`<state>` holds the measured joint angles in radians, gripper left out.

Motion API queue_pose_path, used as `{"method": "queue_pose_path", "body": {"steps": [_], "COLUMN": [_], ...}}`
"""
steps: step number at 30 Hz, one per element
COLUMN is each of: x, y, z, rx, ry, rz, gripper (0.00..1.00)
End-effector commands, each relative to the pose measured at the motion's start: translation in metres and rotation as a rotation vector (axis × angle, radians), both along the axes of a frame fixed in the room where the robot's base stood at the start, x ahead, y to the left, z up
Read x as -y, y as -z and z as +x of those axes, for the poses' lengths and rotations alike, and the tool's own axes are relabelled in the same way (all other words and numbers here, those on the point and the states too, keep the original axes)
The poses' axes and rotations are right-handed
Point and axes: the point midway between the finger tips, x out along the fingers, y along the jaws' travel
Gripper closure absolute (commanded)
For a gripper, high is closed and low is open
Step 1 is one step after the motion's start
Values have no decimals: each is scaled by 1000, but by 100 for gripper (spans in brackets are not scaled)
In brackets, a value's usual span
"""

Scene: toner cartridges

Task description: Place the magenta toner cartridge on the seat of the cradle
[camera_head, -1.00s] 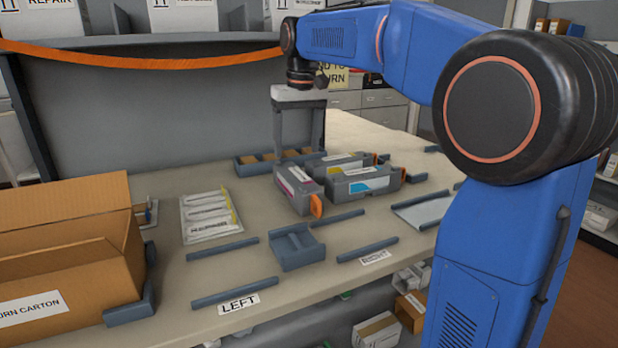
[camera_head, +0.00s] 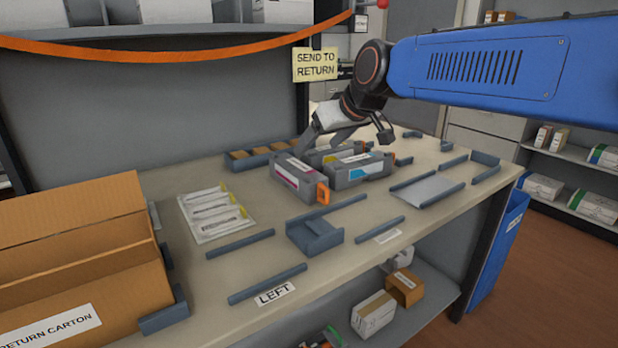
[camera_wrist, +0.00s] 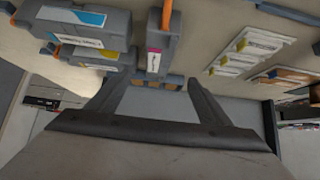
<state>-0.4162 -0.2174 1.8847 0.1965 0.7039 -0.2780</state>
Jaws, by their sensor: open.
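The magenta toner cartridge (camera_head: 294,180) is a grey box with a magenta-marked label and an orange end piece. It lies on the bench at the left of a cluster of cartridges. The cradle (camera_head: 315,236) is a small blue-grey holder in front of it, with its seat empty. My gripper (camera_head: 346,142) is open and tilted, above and behind the cartridges, holding nothing. In the wrist view the magenta cartridge (camera_wrist: 153,45) stands ahead, between the lines of my two fingers (camera_wrist: 152,88), apart from them as far as I can tell.
A cyan-labelled cartridge (camera_head: 360,171) and a yellow-labelled one (camera_head: 335,153) sit close to the right of the magenta one. A divided tray (camera_head: 262,156) lies behind. Low rails (camera_head: 240,244) flank the cradle. An open carton (camera_head: 85,250) stands at left.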

Motion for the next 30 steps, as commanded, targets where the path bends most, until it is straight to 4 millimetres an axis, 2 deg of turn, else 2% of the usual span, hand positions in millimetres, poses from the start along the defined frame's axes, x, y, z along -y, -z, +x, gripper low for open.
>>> {"method": "queue_pose_path", "body": {"steps": [15,30], "x": [-35,-49], "y": [65,89], "z": [53,77], "rx": [-5,-5], "ry": [1,1], "rz": [-2,-2], "gripper": [27,27]}}
